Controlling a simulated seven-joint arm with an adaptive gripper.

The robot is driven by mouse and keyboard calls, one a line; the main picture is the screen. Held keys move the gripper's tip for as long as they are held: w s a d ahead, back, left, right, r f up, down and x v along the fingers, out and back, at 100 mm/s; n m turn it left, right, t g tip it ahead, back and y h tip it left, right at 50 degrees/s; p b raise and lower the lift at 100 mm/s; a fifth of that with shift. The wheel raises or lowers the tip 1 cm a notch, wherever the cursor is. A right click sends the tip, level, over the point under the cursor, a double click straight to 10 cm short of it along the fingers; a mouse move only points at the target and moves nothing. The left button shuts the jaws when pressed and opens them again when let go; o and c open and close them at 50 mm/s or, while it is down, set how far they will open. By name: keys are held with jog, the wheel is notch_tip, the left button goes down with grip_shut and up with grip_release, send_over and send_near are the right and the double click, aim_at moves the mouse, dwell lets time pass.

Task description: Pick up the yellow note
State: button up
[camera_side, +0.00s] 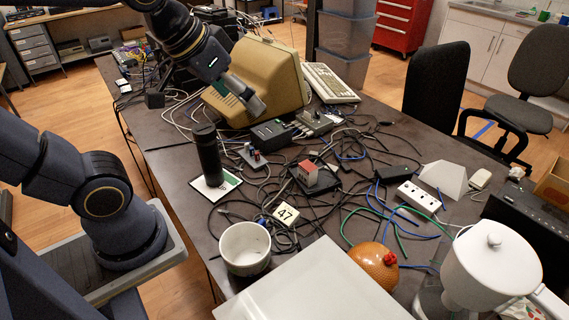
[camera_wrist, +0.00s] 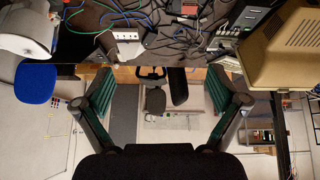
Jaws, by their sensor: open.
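A small pale yellow note marked 47 (camera_side: 285,214) lies on the dark table in the side view, just behind and right of a white bowl (camera_side: 245,248). Cables run close around it. I cannot make the note out in the wrist view. My gripper (camera_wrist: 158,92) is open in the wrist view, with its two green-padded fingers far apart and nothing between them. In the side view my arm comes in from the top left, and its end is over the back of the table by the beige monitor (camera_side: 262,72), well apart from the note.
A black cup (camera_side: 207,154) stands on a paper left of centre. A red-topped block (camera_side: 308,172), a power strip (camera_side: 418,197) and tangled cables crowd the middle. An orange round object (camera_side: 374,266), a white pitcher (camera_side: 490,265) and a pale panel (camera_side: 310,290) are in front.

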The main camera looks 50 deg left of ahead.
jog(key=w+f+n+g, duration=0.1)
jog(key=w+f+g, duration=0.1)
jog(key=w+f, duration=0.6)
jog(key=g, duration=0.4)
send_over(287, 212)
notch_tip(287, 212, down, 17)
jog(key=shift+n, duration=0.3)
jog(key=f, duration=1)
jog(key=shift+s+d, duration=0.2)
jog(key=shift+s, duration=0.05)
jog(key=shift+w+a+f, duration=0.1)
jog(key=shift+f, duration=1.4)
jog(key=shift+w+a+f, duration=0.1)
jog(key=shift+f, duration=1.4)
jog(key=c, duration=1.3)
